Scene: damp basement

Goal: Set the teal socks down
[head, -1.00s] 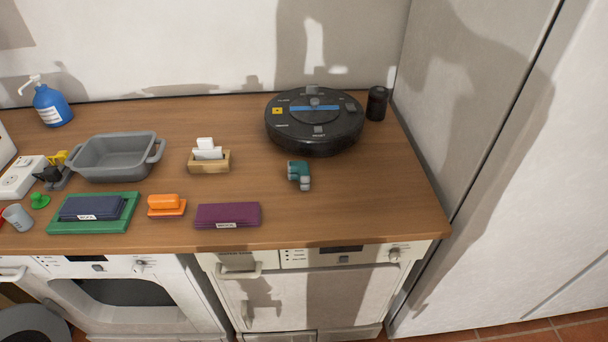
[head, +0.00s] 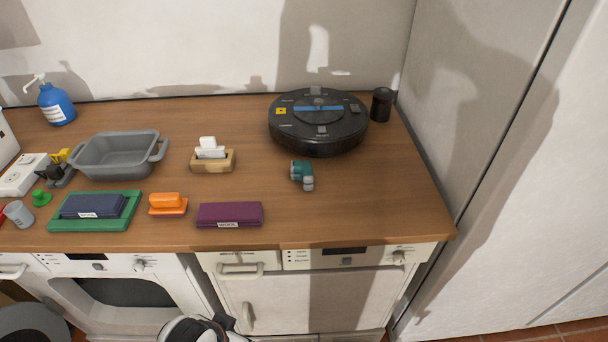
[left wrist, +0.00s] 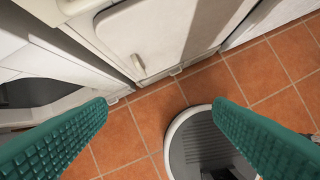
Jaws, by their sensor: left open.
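The teal socks (head: 302,174), teal with a grey end, lie on the wooden counter (head: 370,205) in the head view, just in front of the robot vacuum. Nothing is touching them. My left gripper (left wrist: 160,112) shows in the left wrist view as two teal ribbed fingers spread wide. It is open and empty, above the tiled floor in front of the white appliances. A white and black part of my arm shows at the bottom edge of the head view, below the counter front. My right gripper is in neither view.
A black robot vacuum (head: 318,124) and dark cylinder (head: 381,104) stand behind the socks. A wooden holder with white cards (head: 213,161), grey tub (head: 117,157) and purple folded cloth (head: 230,214) lie left. The counter's right front is clear; a wall bounds it right.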

